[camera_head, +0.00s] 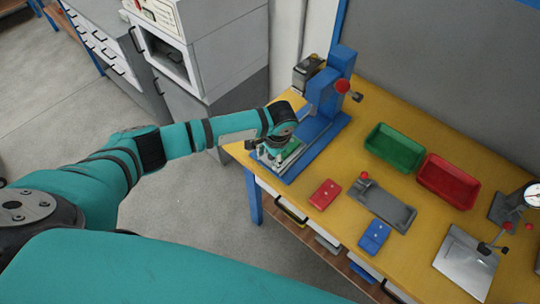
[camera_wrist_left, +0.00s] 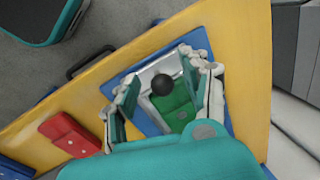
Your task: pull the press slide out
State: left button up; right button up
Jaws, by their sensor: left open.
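The blue press (camera_head: 325,95) stands at the far left end of the yellow bench, with a red-knobbed lever. In the left wrist view, its slide (camera_wrist_left: 178,108) is a green plate with a silver front part and a round black knob (camera_wrist_left: 163,84), over the blue base (camera_wrist_left: 200,37). My left gripper (camera_wrist_left: 160,72) is open, with its fingers on either side of the knob and slide; whether they touch is unclear. In the head view my left gripper (camera_head: 272,153) is over the front of the press base and hides most of the slide. My right gripper is not in view.
A red block (camera_head: 325,194), grey fixture (camera_head: 385,207) and blue block (camera_head: 374,237) lie right of the press. Green (camera_head: 394,148) and red (camera_head: 448,181) bins stand behind. A grey cabinet (camera_head: 225,50) stands left of the bench. Open floor lies in front.

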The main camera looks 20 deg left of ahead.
pick_arm(q)
jog(key=shift+d+r, duration=0.15)
jog(key=v, duration=1.1)
jog(key=shift+r, duration=0.35)
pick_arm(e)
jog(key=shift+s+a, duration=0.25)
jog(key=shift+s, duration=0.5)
